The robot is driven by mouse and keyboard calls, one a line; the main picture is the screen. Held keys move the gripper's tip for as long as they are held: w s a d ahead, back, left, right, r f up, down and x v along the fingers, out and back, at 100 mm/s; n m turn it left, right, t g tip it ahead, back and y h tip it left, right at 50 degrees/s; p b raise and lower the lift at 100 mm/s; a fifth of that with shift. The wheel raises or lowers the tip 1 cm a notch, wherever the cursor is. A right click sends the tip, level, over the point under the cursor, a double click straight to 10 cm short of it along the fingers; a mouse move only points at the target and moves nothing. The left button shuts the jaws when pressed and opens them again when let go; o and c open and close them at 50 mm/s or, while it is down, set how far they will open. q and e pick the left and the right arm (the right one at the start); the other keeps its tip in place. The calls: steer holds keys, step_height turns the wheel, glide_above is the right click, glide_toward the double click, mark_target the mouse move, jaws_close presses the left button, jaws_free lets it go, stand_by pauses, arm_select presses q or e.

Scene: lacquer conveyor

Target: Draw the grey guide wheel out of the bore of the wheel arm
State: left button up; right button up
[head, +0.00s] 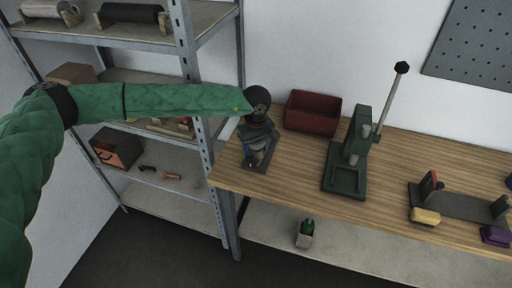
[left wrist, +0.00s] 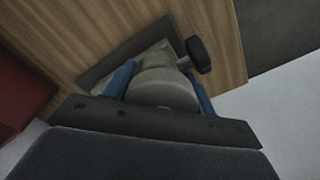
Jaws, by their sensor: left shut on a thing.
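My left gripper (head: 259,142) reaches down over a small fixture at the left end of the workbench. In the left wrist view its two blue fingers (left wrist: 162,90) are shut on the grey guide wheel (left wrist: 163,86), one finger on each side. The wheel looks round and smooth, and its lower part is hidden. Below it lies a dark base plate (left wrist: 98,77) with a lighter grey part, probably the wheel arm. A black knob (left wrist: 199,54) sticks out beside the wheel. I cannot see the bore or how deep the wheel sits. My right gripper is not in view.
A red bin (head: 312,113) stands just right of the fixture, at the wall. A green lever press (head: 350,160) stands further right. A grey holder (head: 460,203) with a yellow block (head: 425,216) is at the right. A metal shelf rack (head: 190,80) is close on the left.

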arm_select(q)
steer(key=shift+c, duration=1.4)
steer(key=shift+r, duration=0.2)
steer(key=shift+r, duration=0.1)
steer(key=shift+r+b, duration=0.5)
steer(key=shift+r, duration=2.45)
